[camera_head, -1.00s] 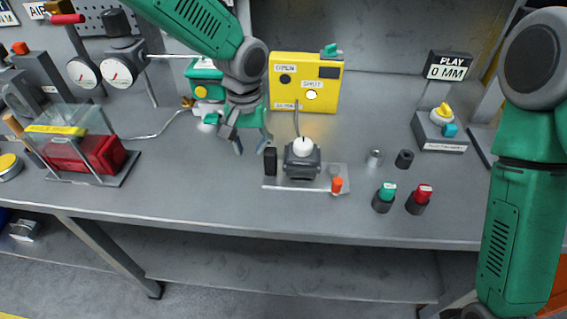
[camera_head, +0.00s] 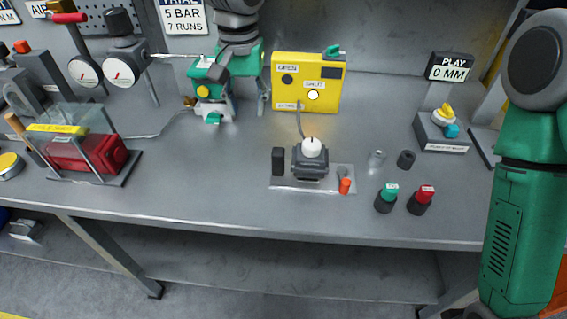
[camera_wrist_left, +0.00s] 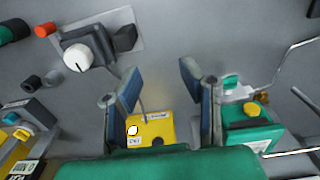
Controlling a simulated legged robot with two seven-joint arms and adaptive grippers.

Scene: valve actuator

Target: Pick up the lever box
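I cannot tell for certain which object is the lever box. A small dark grey box (camera_head: 310,163) with a white domed knob stands upright on a clear plate, and a cable runs from it to a yellow box (camera_head: 296,92) marked OPEN and SHUT with a green lever on top. My left gripper (camera_wrist_left: 160,75) is open and empty. In the wrist view the yellow box (camera_wrist_left: 158,131) shows beyond and between its fingers, apart from them. My right gripper is out of view.
A red block under a clear cover (camera_head: 85,153) is at the left. Green (camera_head: 386,198) and red (camera_head: 420,200) knobs and a grey control block (camera_head: 440,132) are at the right.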

